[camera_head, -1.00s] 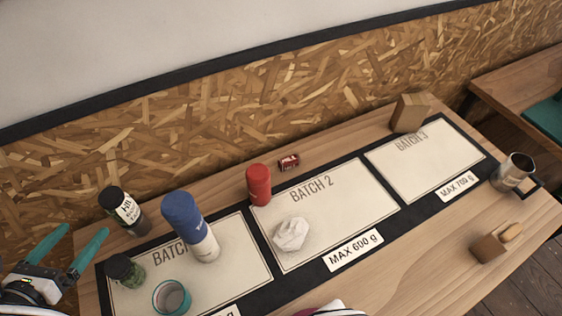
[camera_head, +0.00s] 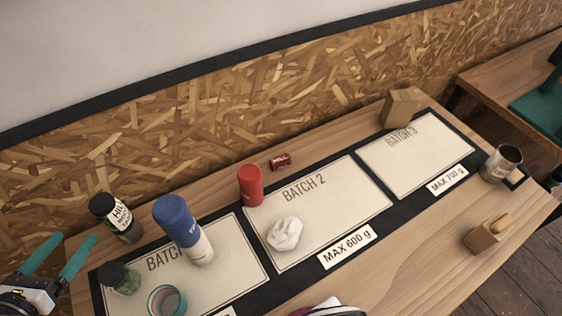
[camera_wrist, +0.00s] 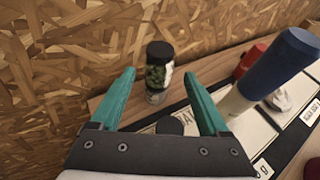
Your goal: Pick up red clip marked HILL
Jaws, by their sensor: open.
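A small red clip-like object (camera_head: 280,161) lies on the wooden table behind the BATCH 2 area; its lettering is too small to read. My gripper (camera_head: 72,240) is at the far left of the head view, open and empty, well away from the red object. In the wrist view my gripper (camera_wrist: 160,75) shows two teal fingers spread apart. A black-lidded jar (camera_wrist: 157,77) stands beyond and between them, and nothing is held. I cannot make out the small red object in the wrist view.
A jar labelled HIL… (camera_head: 118,220), a blue-and-white bottle (camera_head: 183,230) and a red cylinder (camera_head: 250,186) stand between my gripper and the red object. A small dark-lidded jar (camera_head: 120,279), teal cup (camera_head: 166,301) and crumpled paper (camera_head: 285,234) are nearer. A chipboard wall (camera_head: 250,120) runs behind.

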